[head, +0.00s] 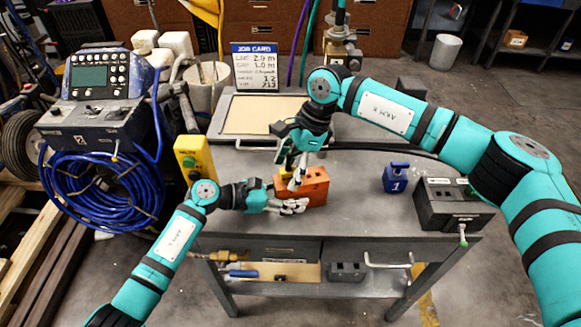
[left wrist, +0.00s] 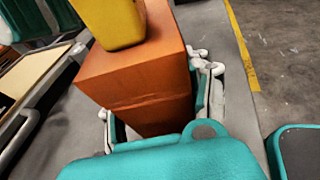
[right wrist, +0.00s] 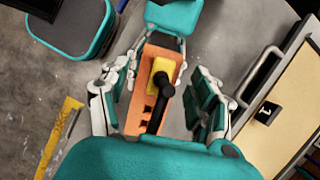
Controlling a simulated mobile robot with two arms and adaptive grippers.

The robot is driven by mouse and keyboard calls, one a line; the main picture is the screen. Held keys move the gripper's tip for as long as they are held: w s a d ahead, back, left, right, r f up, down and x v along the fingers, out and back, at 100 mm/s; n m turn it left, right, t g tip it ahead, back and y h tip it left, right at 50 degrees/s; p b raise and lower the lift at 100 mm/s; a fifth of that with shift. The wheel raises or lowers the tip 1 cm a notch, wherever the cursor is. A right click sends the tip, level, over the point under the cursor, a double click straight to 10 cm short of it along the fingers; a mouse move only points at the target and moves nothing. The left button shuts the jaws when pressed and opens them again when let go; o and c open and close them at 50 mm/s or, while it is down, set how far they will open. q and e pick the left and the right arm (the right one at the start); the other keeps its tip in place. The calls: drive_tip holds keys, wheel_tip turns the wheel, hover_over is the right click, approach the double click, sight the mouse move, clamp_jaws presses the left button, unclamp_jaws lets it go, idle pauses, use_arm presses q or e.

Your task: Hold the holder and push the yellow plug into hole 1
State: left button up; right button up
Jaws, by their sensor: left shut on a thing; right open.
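The orange holder (head: 316,188) stands on the grey workbench. My left gripper (head: 292,206) is shut on it from the left; its fingers lie along the holder's sides in the left wrist view (left wrist: 150,95). The yellow plug (right wrist: 163,68) stands at one end of the holder's top, with a black stem or cable on it. It also shows in the left wrist view (left wrist: 120,22). Dark openings show in the holder's top beside it. My right gripper (right wrist: 160,95) is open above, its fingers apart on both sides of the holder. How deep the plug sits is unclear.
A blue weight-like block marked 1 (head: 396,179) and a dark socketed box (head: 450,204) stand on the bench's right. A yellow box (head: 194,158) is at the left edge. A framed tray (head: 262,115) and job card (head: 254,68) are behind. Bench between holder and blue block is clear.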

drive_tip(key=v, duration=0.7)
idle(0.5)
idle(0.5)
use_arm(q)
drive_tip(key=o, duration=0.9)
drive_tip(key=shift+o, duration=0.2)
